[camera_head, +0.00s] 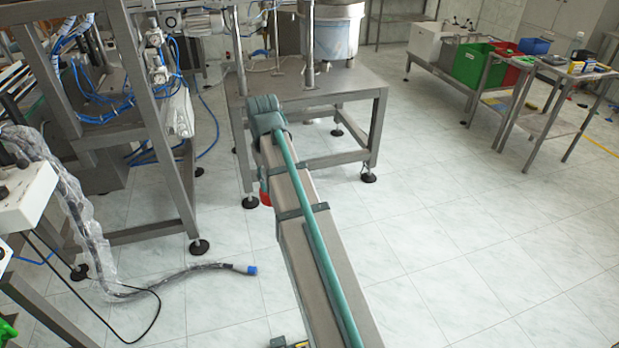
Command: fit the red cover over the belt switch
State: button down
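A small red part (265,193) shows at the left side of the long grey conveyor (302,230), below its far end. It is partly hidden by the conveyor, and I cannot tell whether it is the red cover or sits over a switch. A green strip runs along the top of the conveyor to a dark green motor-like unit (264,112) at the far end. No belt switch is clearly recognizable. My gripper is not in view.
A steel table (340,88) stands behind the conveyor's far end. A machine frame (150,110) with blue hoses stands left. A wrapped cable with a blue plug (245,269) lies on the floor. Green and red bins (472,64) stand at back right. The right floor is clear.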

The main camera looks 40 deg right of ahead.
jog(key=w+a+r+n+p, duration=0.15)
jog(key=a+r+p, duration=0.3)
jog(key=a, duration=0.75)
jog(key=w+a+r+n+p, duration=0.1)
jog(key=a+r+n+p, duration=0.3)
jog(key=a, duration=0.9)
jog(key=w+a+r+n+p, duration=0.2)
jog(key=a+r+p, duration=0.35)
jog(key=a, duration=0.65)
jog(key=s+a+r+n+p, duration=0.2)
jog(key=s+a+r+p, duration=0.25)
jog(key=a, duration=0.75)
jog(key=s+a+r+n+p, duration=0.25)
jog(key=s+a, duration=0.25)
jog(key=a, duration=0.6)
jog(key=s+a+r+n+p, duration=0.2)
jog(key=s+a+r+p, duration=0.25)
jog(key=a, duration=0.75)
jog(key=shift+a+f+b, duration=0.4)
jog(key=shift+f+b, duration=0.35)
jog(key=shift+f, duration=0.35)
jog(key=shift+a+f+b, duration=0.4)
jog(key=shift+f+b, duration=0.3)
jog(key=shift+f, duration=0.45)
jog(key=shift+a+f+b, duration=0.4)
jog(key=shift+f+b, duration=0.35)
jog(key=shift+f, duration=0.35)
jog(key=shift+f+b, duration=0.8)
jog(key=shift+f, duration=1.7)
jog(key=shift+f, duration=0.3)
